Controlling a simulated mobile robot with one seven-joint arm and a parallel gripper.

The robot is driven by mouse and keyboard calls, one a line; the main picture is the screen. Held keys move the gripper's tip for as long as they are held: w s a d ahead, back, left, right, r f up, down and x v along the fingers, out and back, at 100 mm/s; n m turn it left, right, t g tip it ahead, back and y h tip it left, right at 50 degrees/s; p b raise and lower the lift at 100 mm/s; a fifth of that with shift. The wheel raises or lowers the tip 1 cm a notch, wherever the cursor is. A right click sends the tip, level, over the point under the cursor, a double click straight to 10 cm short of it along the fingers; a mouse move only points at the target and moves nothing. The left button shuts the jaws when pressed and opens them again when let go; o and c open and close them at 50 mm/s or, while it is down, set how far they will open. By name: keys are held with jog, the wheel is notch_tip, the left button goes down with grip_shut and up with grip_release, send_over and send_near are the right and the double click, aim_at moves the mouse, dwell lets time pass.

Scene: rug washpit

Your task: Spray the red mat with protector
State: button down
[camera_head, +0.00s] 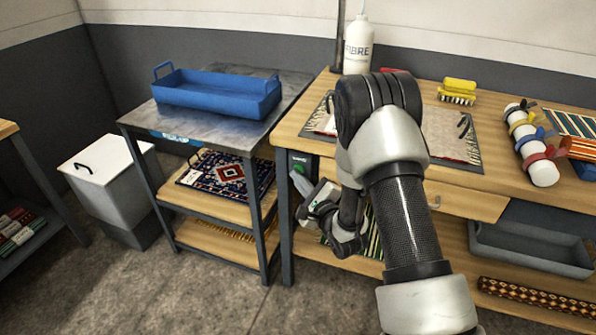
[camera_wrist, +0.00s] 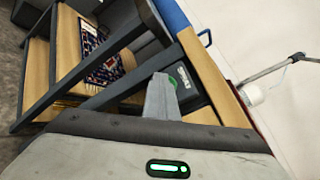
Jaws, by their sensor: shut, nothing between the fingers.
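A pale, reddish-grey mat (camera_head: 455,134) with fringed ends lies on a dark board on the wooden workbench. My arm hides its middle, and I cannot be sure that it is the red mat. A white bottle (camera_head: 358,46) lettered "FIBRE" stands at the bench's back edge; whether it holds protector I cannot tell. My gripper (camera_head: 299,180) is shut and empty, low beside the bench's left front leg. In the wrist view its closed fingers (camera_wrist: 160,92) overlap a dark box (camera_wrist: 186,80) with a green mark; contact cannot be told.
A metal-topped cart (camera_head: 215,125) at left carries a blue tray (camera_head: 215,92), with a patterned rug (camera_head: 228,174) on its shelf. A white lidded bin (camera_head: 110,185) stands farther left. A yellow brush (camera_head: 458,91) and banded white roll (camera_head: 532,145) lie on the bench. Front-left floor is clear.

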jog(key=shift+s+a, duration=0.15)
jog(key=shift+s, duration=0.45)
jog(key=shift+s, duration=0.1)
jog(key=s, duration=0.1)
jog(key=s+a, duration=0.1)
jog(key=s, duration=0.2)
jog(key=shift+s+a+b, duration=0.3)
jog(key=shift+a+b, duration=0.05)
jog(key=shift+a, duration=0.05)
